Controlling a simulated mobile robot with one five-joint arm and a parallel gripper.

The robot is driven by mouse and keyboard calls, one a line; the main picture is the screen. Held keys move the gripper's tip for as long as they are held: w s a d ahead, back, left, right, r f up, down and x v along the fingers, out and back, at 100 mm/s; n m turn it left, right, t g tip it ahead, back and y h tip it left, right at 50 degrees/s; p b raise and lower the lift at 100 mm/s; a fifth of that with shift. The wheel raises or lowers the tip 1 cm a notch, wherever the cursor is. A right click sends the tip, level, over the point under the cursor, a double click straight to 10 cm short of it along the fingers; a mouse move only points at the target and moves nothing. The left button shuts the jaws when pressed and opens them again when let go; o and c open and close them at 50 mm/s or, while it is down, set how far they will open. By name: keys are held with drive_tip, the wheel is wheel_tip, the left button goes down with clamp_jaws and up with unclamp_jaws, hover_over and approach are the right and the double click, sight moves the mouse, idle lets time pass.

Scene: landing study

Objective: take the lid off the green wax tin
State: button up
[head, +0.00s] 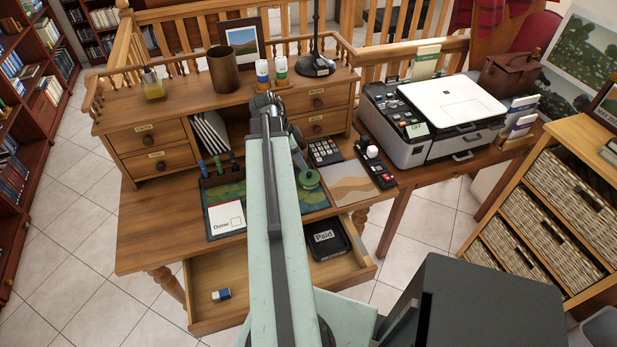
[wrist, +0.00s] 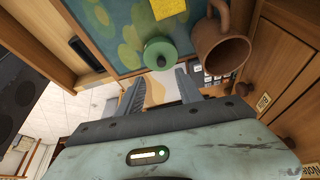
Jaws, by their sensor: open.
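The green wax tin (head: 310,180) sits on the desk mat, just right of my arm in the head view. It is round and green; in the wrist view the tin (wrist: 159,54) shows from above with a small dark knob at its centre, and its lid appears to be on. My gripper (wrist: 161,74) is open, its two grey fingers apart and pointing toward the tin, with nothing between them. I cannot tell the gap between fingertips and tin. In the head view my gripper (head: 268,104) is mostly hidden behind my own arm.
A brown mug (wrist: 222,48) stands close to the tin in the wrist view, near a yellow note (wrist: 169,8). A calculator (head: 325,151) and a card reader (head: 376,166) lie to the right. The open drawer (head: 262,286) holds a black "Paid" tray (head: 328,240) and an eraser (head: 221,295).

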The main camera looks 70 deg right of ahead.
sight(309, 173)
drive_tip(key=shift+b+x, duration=1.15)
drive_tip(key=shift+x, duration=0.05)
drive_tip(key=b+x, duration=0.2)
drive_tip(key=x, duration=0.1)
drive_tip(key=b+x, duration=0.2)
drive_tip(key=b, duration=0.1)
drive_tip(key=shift+w+d+f, duration=0.1)
drive_tip(key=shift+d+f, duration=0.05)
drive_tip(key=shift+f, duration=0.25)
drive_tip(key=shift+r, duration=0.25)
clamp_jaws()
